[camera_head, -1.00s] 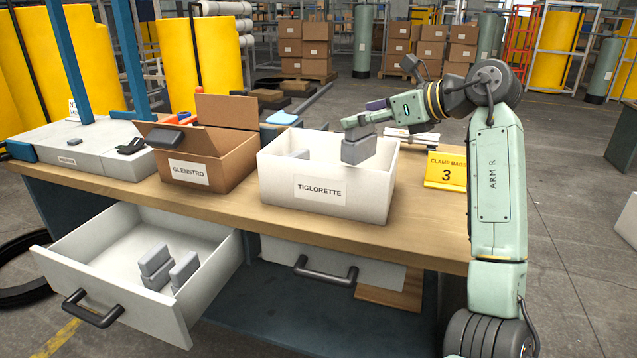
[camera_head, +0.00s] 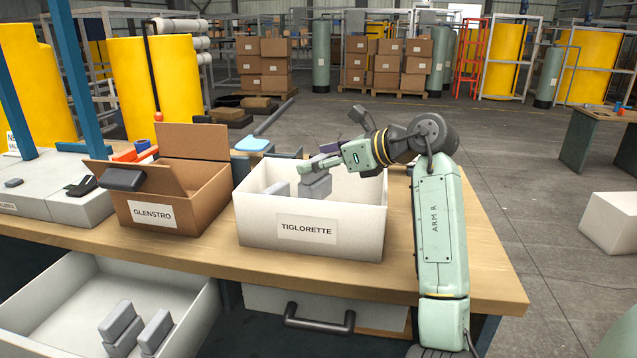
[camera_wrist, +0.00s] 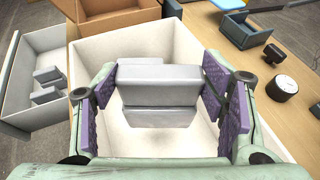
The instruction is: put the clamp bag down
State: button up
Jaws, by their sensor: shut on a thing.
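My gripper (camera_head: 320,164) is shut on the clamp bag (camera_head: 316,186), a grey block-like pack with a stepped shape. In the wrist view, the purple pads of my gripper (camera_wrist: 160,82) are at both sides of the clamp bag (camera_wrist: 158,78). I cannot tell whether the bag touches the box floor. Another grey pack (camera_head: 279,189) lies in the box, left of the held bag.
A cardboard box labelled GLENSTRO (camera_head: 190,197) with raised flaps stands left of the white box. An open drawer (camera_head: 60,318) below holds several grey packs (camera_head: 120,325).

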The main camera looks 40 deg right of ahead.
aim_at(323, 184)
notch_tip(323, 184, down, 4)
jog(key=shift+f, duration=0.1)
jog(key=shift+f+b, duration=0.35)
jog(key=shift+f, duration=0.25)
jog(key=o, duration=1.6)
jog(key=shift+c, duration=0.2)
